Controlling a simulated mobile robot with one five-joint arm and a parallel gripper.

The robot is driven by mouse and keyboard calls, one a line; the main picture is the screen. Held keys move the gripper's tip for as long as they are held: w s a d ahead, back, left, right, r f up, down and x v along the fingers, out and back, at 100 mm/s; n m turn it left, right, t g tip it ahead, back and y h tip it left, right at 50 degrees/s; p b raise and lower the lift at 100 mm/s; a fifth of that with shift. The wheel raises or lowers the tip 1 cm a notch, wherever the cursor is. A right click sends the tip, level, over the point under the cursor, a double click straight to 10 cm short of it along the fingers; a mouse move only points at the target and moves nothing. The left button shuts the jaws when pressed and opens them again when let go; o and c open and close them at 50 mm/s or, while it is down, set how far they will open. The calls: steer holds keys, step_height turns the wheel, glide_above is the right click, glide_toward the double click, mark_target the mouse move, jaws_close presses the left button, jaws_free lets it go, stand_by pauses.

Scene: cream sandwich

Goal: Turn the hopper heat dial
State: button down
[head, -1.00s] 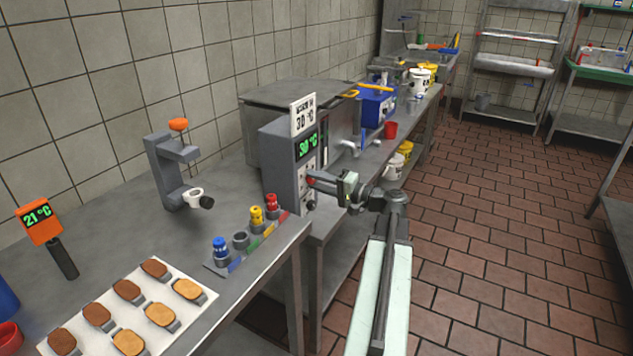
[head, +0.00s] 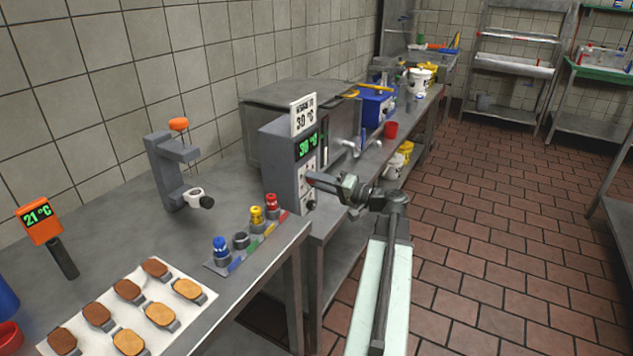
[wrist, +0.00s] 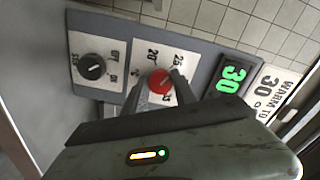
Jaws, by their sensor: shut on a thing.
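The hopper heat dial is a round red knob (wrist: 160,81) on a white scale plate in the wrist view. Its scale shows 20 and 25 among its marks. My gripper (wrist: 168,88) is shut on this knob, one finger on either side. In the head view my gripper (head: 313,178) reaches the front of the grey hopper control box (head: 281,160) from the right, and hides most of the dial there. A green display (wrist: 232,77) on the panel reads 30. A card (wrist: 266,96) beside it says to warm to 30.
A black dial (wrist: 91,66) on its own white plate sits left of the red one. An orange thermometer (head: 40,220) reads 21 °C. The floor at right is clear.

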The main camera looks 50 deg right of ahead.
steer(key=c, duration=1)
jaws_free()
steer(key=shift+s, duration=0.1)
steer(key=v, duration=0.7)
steer(key=shift+s, duration=0.3)
steer(key=shift+f, duration=0.1)
